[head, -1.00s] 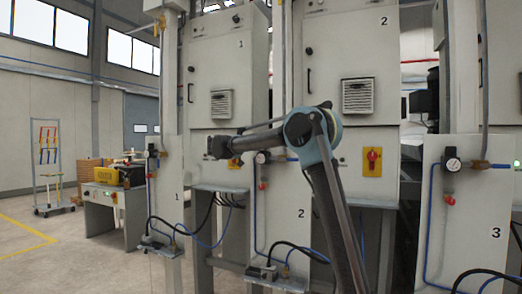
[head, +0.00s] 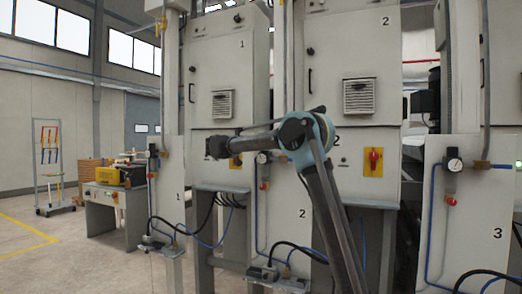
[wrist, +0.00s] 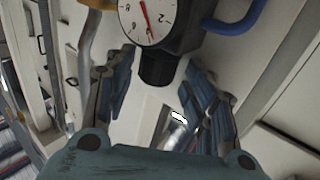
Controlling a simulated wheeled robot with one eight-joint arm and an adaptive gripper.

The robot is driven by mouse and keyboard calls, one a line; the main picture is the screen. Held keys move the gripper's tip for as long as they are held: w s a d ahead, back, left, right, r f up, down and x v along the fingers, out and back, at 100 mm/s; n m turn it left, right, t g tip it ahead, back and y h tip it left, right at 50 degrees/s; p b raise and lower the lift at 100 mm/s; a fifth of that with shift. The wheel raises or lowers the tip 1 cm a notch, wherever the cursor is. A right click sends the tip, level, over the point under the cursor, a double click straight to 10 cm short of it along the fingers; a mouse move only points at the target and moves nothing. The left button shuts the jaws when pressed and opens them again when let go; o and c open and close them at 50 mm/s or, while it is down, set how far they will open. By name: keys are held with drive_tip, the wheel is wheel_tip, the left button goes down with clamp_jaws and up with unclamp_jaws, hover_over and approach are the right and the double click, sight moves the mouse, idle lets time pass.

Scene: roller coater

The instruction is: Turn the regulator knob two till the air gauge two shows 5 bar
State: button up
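In the wrist view, a round air gauge (wrist: 146,17) with a white face and red needle is cut off by the top edge. Its numbers appear turned over, and I cannot read the pressure surely. A black regulator knob (wrist: 157,69) sits just below it in the picture. My gripper (wrist: 158,80) is open, with one finger on each side of the knob and visible gaps between. In the head view, air gauge two (head: 263,157) is on panel 2 (head: 302,214), just below my forearm. My fingers cannot be made out there.
A blue hose (wrist: 235,20) curves close to the gauge on the right in the wrist view. Cabinet 2 (head: 352,45) stands behind my arm with a red switch (head: 374,160). Panel 3 (head: 493,205) has a similar gauge (head: 455,164). Open floor lies at left.

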drive_tip(key=shift+d, duration=0.1)
drive_tip(key=shift+s, duration=0.1)
drive_tip(key=v, duration=0.8)
idle(0.3)
